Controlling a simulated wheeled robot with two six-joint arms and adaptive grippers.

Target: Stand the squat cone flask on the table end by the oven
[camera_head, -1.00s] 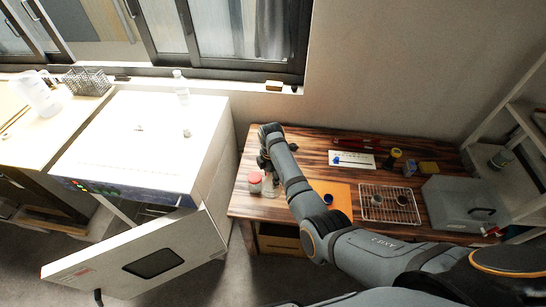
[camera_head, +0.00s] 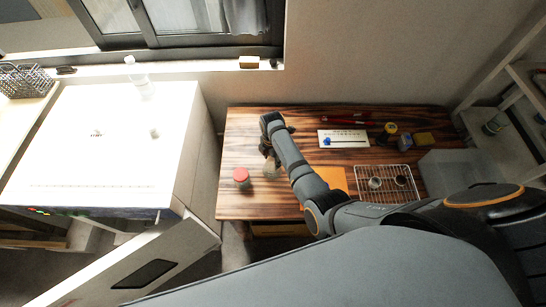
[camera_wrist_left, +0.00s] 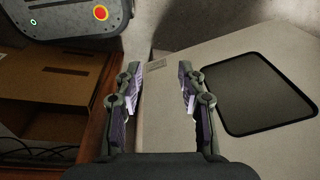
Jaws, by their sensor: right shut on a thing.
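The squat cone flask (camera_head: 271,169), clear glass and hard to make out, is at the left end of the wooden table (camera_head: 232,204), which is the end by the oven (camera_head: 110,160). My right gripper (camera_head: 268,150) is directly above it and shut on it; the fingers are small and partly hidden by the wrist. I cannot tell whether the flask's base touches the table. A red-capped jar (camera_head: 241,177) stands just left of the flask. In the left wrist view my left gripper (camera_wrist_left: 159,95) is open and empty, in front of the pale oven door (camera_wrist_left: 180,130).
The oven door (camera_head: 150,265) hangs open, left of the table. An orange mat (camera_head: 333,178), a wire rack (camera_head: 388,196) with small vessels, and a white card (camera_head: 343,138) lie to the right. The table's back left corner is bare.

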